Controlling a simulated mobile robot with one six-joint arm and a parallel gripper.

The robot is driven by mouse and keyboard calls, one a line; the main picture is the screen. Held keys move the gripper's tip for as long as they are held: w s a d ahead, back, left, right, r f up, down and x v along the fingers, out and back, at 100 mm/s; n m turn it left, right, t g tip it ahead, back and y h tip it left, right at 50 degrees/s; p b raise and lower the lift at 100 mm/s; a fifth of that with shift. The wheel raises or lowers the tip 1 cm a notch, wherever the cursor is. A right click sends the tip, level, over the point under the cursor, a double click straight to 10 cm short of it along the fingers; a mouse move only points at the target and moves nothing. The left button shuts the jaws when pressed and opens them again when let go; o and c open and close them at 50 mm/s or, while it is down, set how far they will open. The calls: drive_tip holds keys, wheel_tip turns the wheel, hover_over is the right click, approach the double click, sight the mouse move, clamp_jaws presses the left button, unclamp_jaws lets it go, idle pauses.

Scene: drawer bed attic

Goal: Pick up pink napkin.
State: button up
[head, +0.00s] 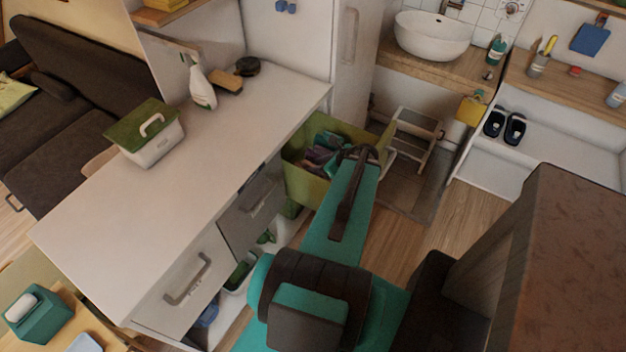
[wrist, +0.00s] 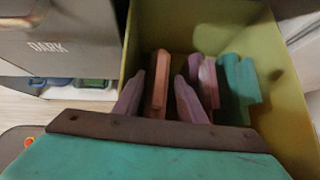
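A salmon-orange folded cloth (wrist: 161,72) lies nearer the middle, in line with the gap between my fingers. A teal cloth (wrist: 240,85) is at the right. My gripper (wrist: 161,85) is open and points into the bin. I cannot tell whether the fingers touch any cloth.
A drawer front marked DARK (wrist: 60,38) is left of the bin. The white counter (head: 200,150) carries a green-lidded box (head: 150,140) and a spray bottle (head: 199,85). A small white step rack (head: 412,140) stands right of the bin. Wooden floor (head: 440,235) is open at right.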

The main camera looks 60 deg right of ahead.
drive_tip(key=shift+p+x, duration=0.3)
drive_tip(key=shift+x, duration=1.1)
clamp_jaws()
